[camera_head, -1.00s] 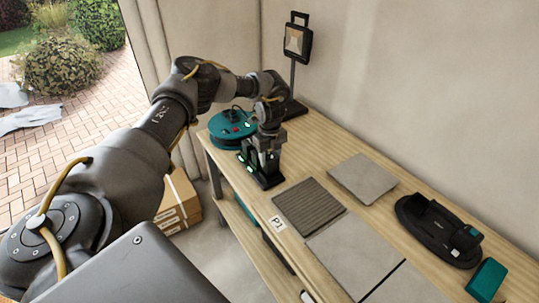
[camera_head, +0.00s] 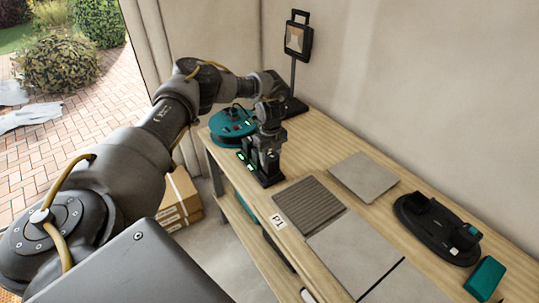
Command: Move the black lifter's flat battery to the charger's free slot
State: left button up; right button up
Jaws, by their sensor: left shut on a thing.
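The charger (camera_head: 271,183) is a dark base with green lights on the bench, holding teal and black packs at its left. My left gripper (camera_head: 267,152) points down at the charger's right part. It is shut on what looks like the flat battery, mostly hidden by the jaws; I cannot tell whether it is fully seated. The black lifter (camera_head: 432,232) lies on the bench at the right, with a dark oval base and raised handle parts. My right gripper is not in view.
A teal cable reel (camera_head: 230,127) stands close left of the charger, and a work lamp (camera_head: 297,45) behind it. A ribbed dark tile (camera_head: 309,204), grey tiles (camera_head: 355,250) and a teal block (camera_head: 486,278) lie to the right. Cardboard boxes (camera_head: 179,201) stand on the floor.

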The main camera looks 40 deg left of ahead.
pick_arm(q)
jog(key=shift+f+b, duration=0.5)
jog(key=shift+f, duration=0.9)
dwell(1.6)
jog(key=o, duration=1.2)
jog(key=shift+c, duration=0.2)
jog(key=shift+r, duration=0.1)
notch_tip(320, 180, up, 11)
jog(key=shift+f+b, duration=0.15)
jog(key=shift+b, duration=0.55)
